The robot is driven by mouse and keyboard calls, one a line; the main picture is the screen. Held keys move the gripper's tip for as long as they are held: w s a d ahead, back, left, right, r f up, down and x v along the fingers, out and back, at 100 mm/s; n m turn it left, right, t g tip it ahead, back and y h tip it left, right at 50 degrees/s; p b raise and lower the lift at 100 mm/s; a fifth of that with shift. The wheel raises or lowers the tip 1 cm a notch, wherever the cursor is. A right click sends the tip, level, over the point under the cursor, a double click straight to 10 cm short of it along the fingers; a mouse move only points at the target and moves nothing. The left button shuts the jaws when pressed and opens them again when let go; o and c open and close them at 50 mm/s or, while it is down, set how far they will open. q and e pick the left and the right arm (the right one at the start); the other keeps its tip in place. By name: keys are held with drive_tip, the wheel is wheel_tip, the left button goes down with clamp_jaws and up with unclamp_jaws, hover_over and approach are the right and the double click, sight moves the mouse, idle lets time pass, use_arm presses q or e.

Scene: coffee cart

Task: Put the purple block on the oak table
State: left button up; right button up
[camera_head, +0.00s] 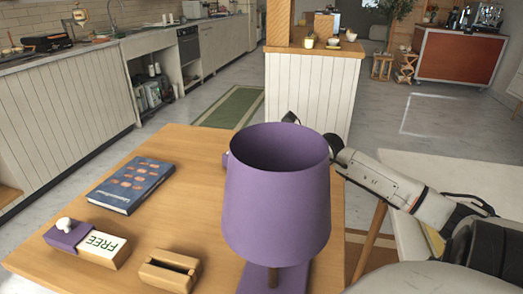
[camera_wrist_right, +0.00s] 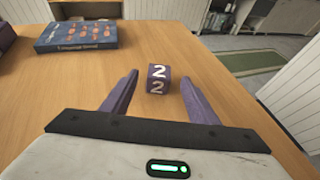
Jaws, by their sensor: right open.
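The purple block (camera_wrist_right: 158,85), marked with a white 2, appears to rest on the wooden table (camera_wrist_right: 62,100). In the right wrist view it stands at the far end of the gap between the two purple fingers of my right gripper (camera_wrist_right: 160,77). These fingers are open, with visible space on both sides of the block. In the head view the purple lampshade hides most of my right gripper and the block's area; only a small purple edge shows at the shade's left. The same table (camera_head: 165,220) fills the front there. My left gripper is not in view.
A purple lamp (camera_head: 277,195) stands at the table's right. A blue book (camera_head: 131,185), a FREE block calendar (camera_head: 88,243) and a slotted wooden block (camera_head: 169,270) lie at the left and front. The table between book and lamp is bare. A white-panelled counter (camera_head: 308,95) stands beyond.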

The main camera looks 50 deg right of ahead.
drive_tip(key=shift+p+v, duration=0.35)
drive_tip(key=shift+v, duration=2.1)
